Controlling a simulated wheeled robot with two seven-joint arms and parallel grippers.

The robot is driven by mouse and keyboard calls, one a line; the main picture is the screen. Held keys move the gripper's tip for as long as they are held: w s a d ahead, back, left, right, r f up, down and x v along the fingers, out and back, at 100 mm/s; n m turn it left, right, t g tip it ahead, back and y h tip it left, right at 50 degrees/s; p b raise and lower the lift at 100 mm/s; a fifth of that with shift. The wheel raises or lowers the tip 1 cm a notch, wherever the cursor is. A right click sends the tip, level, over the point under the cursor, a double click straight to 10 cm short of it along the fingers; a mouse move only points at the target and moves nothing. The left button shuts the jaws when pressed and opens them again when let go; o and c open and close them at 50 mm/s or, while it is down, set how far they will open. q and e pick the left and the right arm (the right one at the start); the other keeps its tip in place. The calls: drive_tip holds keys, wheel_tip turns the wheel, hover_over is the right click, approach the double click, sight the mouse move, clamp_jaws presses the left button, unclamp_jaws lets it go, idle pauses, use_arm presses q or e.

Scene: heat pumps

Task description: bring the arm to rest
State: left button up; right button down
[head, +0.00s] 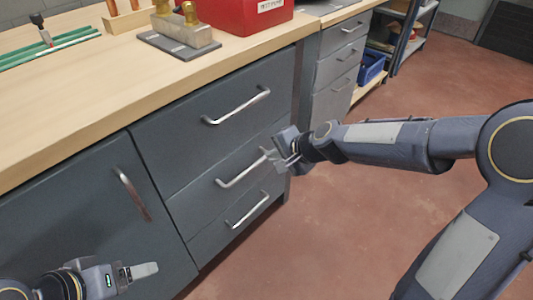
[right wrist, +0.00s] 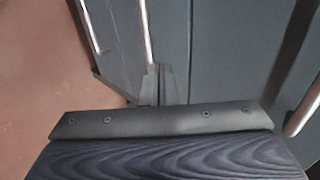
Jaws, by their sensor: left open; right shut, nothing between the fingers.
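My right gripper (head: 277,158) reaches in from the right in the head view, in front of the dark drawer cabinet (head: 185,160). It is shut and empty, close to the right end of the middle drawer's handle (head: 241,169); I cannot tell whether it touches it. In the right wrist view the fingers (right wrist: 158,82) are together, with drawer fronts and metal bar handles beyond. My left gripper (head: 141,271) is low at the left of the head view, in front of the cabinet door (head: 80,225). It is open, with nothing seen in it.
The wooden worktop (head: 100,90) carries a red box (head: 240,14), a brass fitting on a block (head: 180,28) and green rods (head: 50,50). A blue bin (head: 371,66) sits on a shelf at the back. The reddish floor (head: 340,220) is clear around my right arm.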

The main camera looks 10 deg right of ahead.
drive_tip(key=s+d+r+n+p, duration=0.1)
drive_tip(key=s+d+r+n, duration=0.2)
drive_tip(key=s, duration=0.4)
drive_tip(key=s+d+r+n, duration=0.25)
drive_tip(key=s+r, duration=0.25)
drive_tip(key=s, duration=0.3)
drive_tip(key=s+d+f+n+g+h, duration=0.1)
drive_tip(key=s+d+f+n, duration=0.1)
drive_tip(key=s, duration=0.5)
drive_tip(key=s+d+f+n+g+h, duration=0.1)
drive_tip(key=s+d, duration=0.1)
drive_tip(key=s, duration=0.4)
wheel_tip(320, 180, up, 31)
drive_tip(key=p, duration=3.2)
drive_tip(key=shift+w+r, duration=0.15)
drive_tip(key=shift+r, duration=0.05)
drive_tip(key=shift+a, duration=0.1)
